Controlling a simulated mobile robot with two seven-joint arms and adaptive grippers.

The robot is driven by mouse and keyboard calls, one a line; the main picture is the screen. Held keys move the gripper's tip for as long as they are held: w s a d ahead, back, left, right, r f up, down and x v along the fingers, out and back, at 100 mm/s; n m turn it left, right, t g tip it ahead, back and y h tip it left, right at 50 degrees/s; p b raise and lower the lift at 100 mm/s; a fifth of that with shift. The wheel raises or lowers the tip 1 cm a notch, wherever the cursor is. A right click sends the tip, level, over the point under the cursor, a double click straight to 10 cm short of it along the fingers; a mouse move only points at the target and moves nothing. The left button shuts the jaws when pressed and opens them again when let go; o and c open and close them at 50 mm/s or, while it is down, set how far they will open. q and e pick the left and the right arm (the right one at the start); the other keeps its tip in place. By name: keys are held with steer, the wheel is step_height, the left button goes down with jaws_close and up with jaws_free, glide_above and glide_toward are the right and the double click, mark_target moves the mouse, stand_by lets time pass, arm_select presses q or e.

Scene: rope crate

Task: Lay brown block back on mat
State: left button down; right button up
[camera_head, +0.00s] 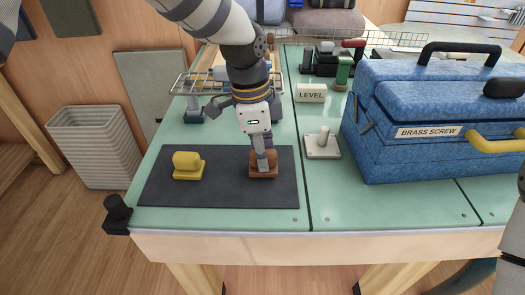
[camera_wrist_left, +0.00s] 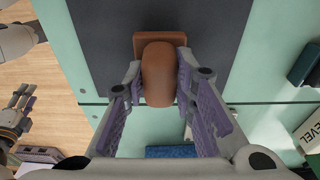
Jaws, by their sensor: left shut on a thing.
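The brown block (camera_head: 262,170) is at the right part of the dark mat (camera_head: 220,193) on the green table. It has a flat square base and a rounded handle on top. My left gripper (camera_head: 264,162) points down at it and is shut on its handle. In the left wrist view the brown block (camera_wrist_left: 158,75) sits between the two fingers of the left gripper (camera_wrist_left: 160,88), its base over the dark mat (camera_wrist_left: 215,30). I cannot tell whether the base touches the mat.
A yellow block (camera_head: 187,165) sits on the mat's left part. A pale block with a peg (camera_head: 323,144) stands right of the mat. A blue toolbox (camera_head: 400,150) labelled BRASS SCREW fills the right. A LEVEL sign (camera_head: 311,93) and wire rack (camera_head: 190,85) are behind.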

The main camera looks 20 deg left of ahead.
arm_select(q)
steer(key=shift+f, duration=0.55)
steer(key=c, duration=1.2)
jaws_free()
steer(key=shift+c, duration=0.2)
step_height(320, 180, up, 12)
steer(key=a, duration=0.1)
steer(key=shift+s+a, duration=0.2)
